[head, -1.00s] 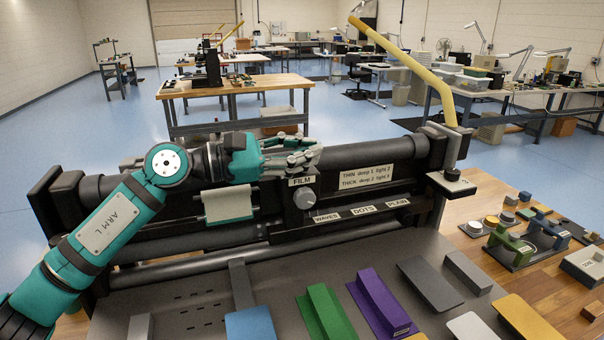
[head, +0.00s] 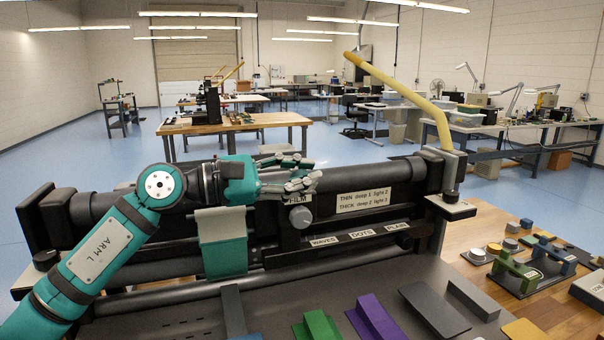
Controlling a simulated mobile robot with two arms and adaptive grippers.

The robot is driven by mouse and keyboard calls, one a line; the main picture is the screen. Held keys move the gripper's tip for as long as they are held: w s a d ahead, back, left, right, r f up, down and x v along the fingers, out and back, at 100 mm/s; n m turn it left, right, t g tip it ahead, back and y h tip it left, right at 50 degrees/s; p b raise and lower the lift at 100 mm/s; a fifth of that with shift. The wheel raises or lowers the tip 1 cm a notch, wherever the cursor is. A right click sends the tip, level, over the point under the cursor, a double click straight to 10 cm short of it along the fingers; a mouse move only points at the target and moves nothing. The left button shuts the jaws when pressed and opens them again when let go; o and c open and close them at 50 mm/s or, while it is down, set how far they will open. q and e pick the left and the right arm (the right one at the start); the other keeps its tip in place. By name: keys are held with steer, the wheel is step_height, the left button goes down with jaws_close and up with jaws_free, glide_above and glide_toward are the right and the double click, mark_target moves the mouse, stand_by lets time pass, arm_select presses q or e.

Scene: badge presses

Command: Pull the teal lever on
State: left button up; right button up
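A teal panel (head: 224,258) with a paler upper part hangs on the front of the large black roller press (head: 330,238), left of the grey FILM knob (head: 300,216). It is the only clearly teal part of the press in the head view; I cannot tell whether it is a lever. My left gripper (head: 316,169) is above and behind the FILM knob, pointing right. Its fingers look apart and empty, and it is clear of the teal panel. A long yellow handle (head: 400,88) rises from the press's right end. My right gripper is out of view.
Green (head: 318,326) and purple (head: 376,318) blocks and a dark grey plate (head: 434,310) lie on the press bed. Small presses, one with a green arm (head: 515,265), stand on the wooden table at right. Space above the press is free.

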arm_select(q)
steer(key=o, duration=0.3)
steer(key=shift+a, duration=0.1)
steer(key=v, duration=1.2)
